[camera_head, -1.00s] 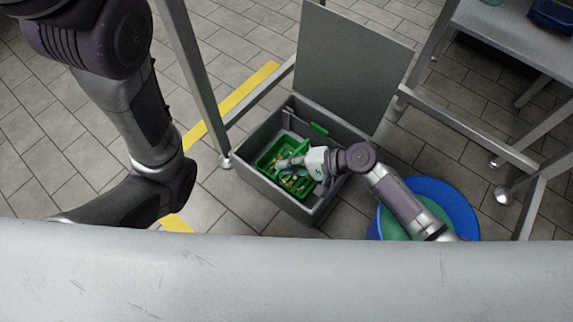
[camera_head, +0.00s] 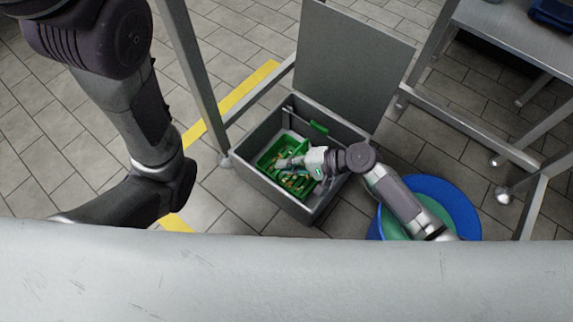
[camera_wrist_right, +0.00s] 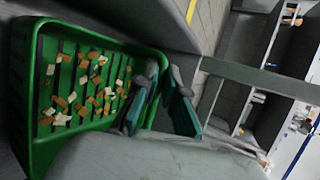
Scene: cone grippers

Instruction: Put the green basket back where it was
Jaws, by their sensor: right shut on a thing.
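The green basket (camera_head: 266,160) sits inside an open grey box on the floor in the head view. It holds small brown and pale bits, seen clearly in the right wrist view, where the basket (camera_wrist_right: 30,120) fills the left side. My right gripper (camera_head: 283,163) reaches into the box over the basket. In the right wrist view its fingers (camera_wrist_right: 160,100) are at the basket's right-hand rim and shut on it; the exact contact is partly hidden. My left arm shows at the left of the head view, but its gripper is not visible.
The grey box (camera_head: 262,187) has its lid (camera_head: 352,65) raised at the back. A blue round container (camera_head: 462,208) with green inside stands to its right. Metal table legs stand on both sides. A yellow floor stripe (camera_head: 240,92) runs behind the box.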

